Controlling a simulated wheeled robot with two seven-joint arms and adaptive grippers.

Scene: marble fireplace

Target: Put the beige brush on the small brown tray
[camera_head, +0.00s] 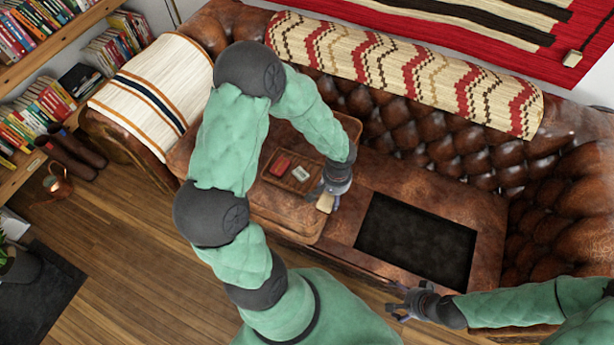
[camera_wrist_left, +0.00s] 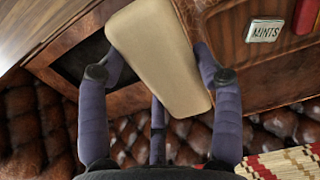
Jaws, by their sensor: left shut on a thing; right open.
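The beige brush (camera_head: 325,203) is a pale block held in my left gripper (camera_head: 329,193), just off the right front side of the small brown tray (camera_head: 284,182). The tray holds a red item (camera_head: 281,166) and a mints tin (camera_head: 301,174). My right gripper (camera_head: 404,304) is open and empty at the lower right, away from the tray.
The tray sits on a brown leather-like board (camera_head: 280,220) on the sofa side. A dark inset panel (camera_head: 417,240) lies to the right. The tufted leather sofa (camera_head: 420,125) stands behind. Bookshelves (camera_head: 40,60) are at the left, with bare wood floor (camera_head: 130,250) in front.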

